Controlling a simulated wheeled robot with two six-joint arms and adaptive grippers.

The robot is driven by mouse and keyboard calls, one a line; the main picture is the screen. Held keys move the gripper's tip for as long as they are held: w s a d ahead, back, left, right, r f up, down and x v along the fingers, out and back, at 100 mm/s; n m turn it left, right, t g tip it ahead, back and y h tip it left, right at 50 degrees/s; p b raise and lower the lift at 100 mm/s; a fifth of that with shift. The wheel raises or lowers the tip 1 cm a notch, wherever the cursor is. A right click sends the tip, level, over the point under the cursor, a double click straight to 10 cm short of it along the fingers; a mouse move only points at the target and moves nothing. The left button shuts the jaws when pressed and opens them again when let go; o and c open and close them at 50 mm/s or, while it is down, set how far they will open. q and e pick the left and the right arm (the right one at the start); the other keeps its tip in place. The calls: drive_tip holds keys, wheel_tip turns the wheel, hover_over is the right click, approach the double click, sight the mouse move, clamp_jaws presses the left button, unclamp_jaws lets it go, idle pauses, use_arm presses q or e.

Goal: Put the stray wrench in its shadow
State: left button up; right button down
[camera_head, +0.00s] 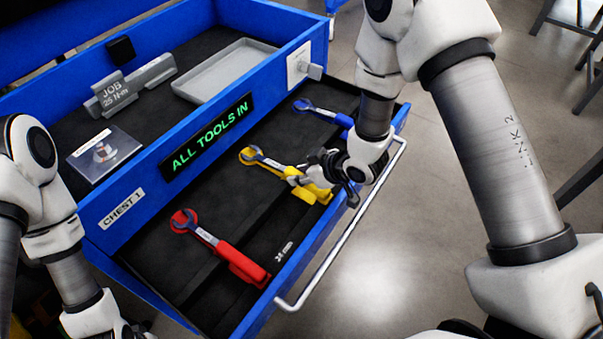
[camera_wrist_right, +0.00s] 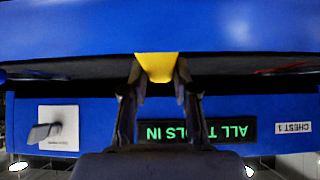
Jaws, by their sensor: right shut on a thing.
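A yellow wrench (camera_head: 265,160) lies in the open drawer of the blue chest, between a red wrench (camera_head: 207,237) and a blue wrench (camera_head: 322,112). My right gripper (camera_head: 325,178) is at the yellow wrench's handle end, low over the drawer. In the right wrist view, its two fingers are shut on the yellow handle (camera_wrist_right: 155,66). The gripper hides part of the handle, and I cannot tell how exactly the wrench sits in its recess. The red and blue wrenches lie apart from the gripper. Of my left arm only the links show at the lower left; its jaws are out of the picture.
The chest's sign (camera_head: 207,137) reads ALL TOOLS IN.

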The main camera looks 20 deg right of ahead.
drive_tip(key=shift+s+f, duration=0.4)
drive_tip(key=shift+f, duration=0.05)
drive_tip(key=c, duration=1)
unclamp_jaws()
drive_tip(key=shift+c, duration=0.2)
drive_tip(key=shift+o, duration=1.2)
drive_tip(key=shift+w, duration=0.4)
drive_tip(key=shift+o, duration=0.7)
drive_tip(key=shift+s, duration=0.1)
drive_tip(key=shift+r, duration=0.15)
